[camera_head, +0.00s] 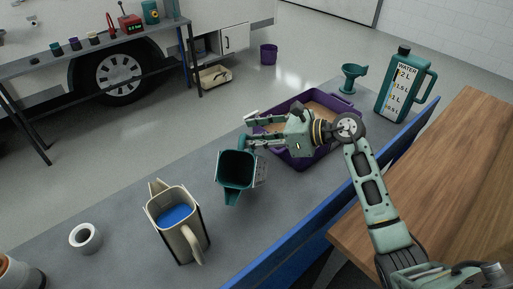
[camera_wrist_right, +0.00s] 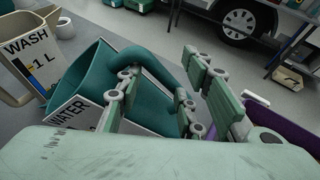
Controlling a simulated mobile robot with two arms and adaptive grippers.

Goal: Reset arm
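My right gripper (camera_head: 250,130) reaches in from the right, its two fingers spread apart. It is beside the handle of a teal jug (camera_head: 236,170) that stands on the grey worktop. In the right wrist view the open fingers (camera_wrist_right: 165,85) are close to the teal jug's handle (camera_wrist_right: 155,62); I cannot tell whether they touch it. The jug has a white WATER label, partly hidden by the gripper. My left gripper is not in view.
A purple tray (camera_head: 321,148) lies behind my right gripper. A teal funnel (camera_head: 352,78) and a WATER canister (camera_head: 403,88) stand farther right. A blue edge (camera_head: 290,262) borders the worktop.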

